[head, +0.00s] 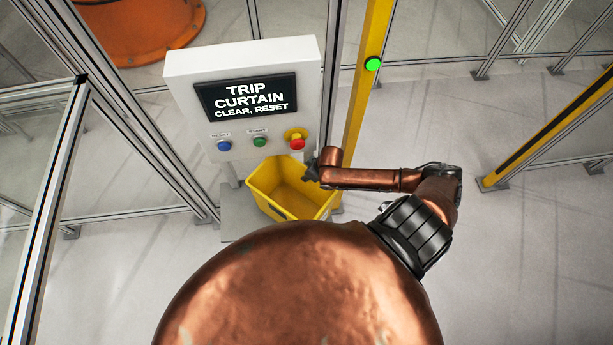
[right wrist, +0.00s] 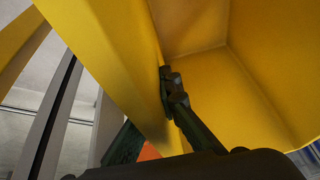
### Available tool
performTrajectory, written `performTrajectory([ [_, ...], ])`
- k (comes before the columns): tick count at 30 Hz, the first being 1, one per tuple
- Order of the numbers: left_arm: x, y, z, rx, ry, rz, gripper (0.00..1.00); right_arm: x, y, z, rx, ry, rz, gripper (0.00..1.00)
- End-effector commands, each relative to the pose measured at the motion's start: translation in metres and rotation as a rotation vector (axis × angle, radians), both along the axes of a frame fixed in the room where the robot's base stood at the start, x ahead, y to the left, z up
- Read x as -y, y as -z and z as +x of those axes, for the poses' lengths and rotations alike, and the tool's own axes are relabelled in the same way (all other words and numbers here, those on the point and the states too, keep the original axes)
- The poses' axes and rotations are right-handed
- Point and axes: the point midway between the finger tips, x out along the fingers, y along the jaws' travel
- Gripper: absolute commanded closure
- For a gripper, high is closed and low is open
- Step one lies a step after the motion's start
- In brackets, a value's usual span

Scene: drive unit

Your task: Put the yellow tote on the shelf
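The yellow tote (head: 262,183) is an open, empty-looking bin below the control panel in the head view. Its open top faces up, and I cannot tell whether it is resting or lifted. My right gripper (head: 313,171) is at the tote's right rim. In the right wrist view, the tote (right wrist: 265,75) fills most of the picture. One dark finger of my right gripper (right wrist: 150,120) lies against the inside of a tote wall and the other is on its outer side, so the wall is between them. My left gripper is not in view. I cannot identify a shelf.
A white control panel (head: 190,72) reads "TRIP CURTAIN CLEAR, RESET" and has blue, green and red buttons. A yellow post (head: 363,85) with a green light stands right of it. Metal-framed fencing (head: 62,150) is at left. Grey floor (head: 530,250) is open at right.

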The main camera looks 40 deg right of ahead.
Motion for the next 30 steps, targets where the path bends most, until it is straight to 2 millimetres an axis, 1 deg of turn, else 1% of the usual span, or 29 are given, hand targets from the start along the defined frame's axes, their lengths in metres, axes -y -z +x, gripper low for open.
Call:
performTrajectory([
  [1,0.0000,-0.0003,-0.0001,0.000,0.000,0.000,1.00,-0.0003,-0.0017,0.0024,0.005,0.000,0.001,1.00],
  [6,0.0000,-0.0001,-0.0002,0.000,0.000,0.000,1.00,-0.0003,-0.0017,0.0024,0.006,0.000,0.001,1.00],
  [11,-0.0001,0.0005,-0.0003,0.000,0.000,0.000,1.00,-0.0001,0.0014,0.0022,0.005,0.001,0.002,1.00],
  [12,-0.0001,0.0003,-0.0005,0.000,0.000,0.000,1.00,0.0006,0.0022,0.0006,0.001,0.000,-0.001,0.94],
  [19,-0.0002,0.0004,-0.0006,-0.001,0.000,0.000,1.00,0.0005,0.0021,0.0007,0.001,0.000,-0.001,0.78],
  [26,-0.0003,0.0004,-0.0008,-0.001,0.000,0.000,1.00,0.0005,0.0019,0.0007,0.001,0.000,-0.001,0.78],
  [30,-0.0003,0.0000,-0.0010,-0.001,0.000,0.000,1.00,0.0009,-0.0044,-0.0007,0.002,-0.001,0.000,0.78],
])
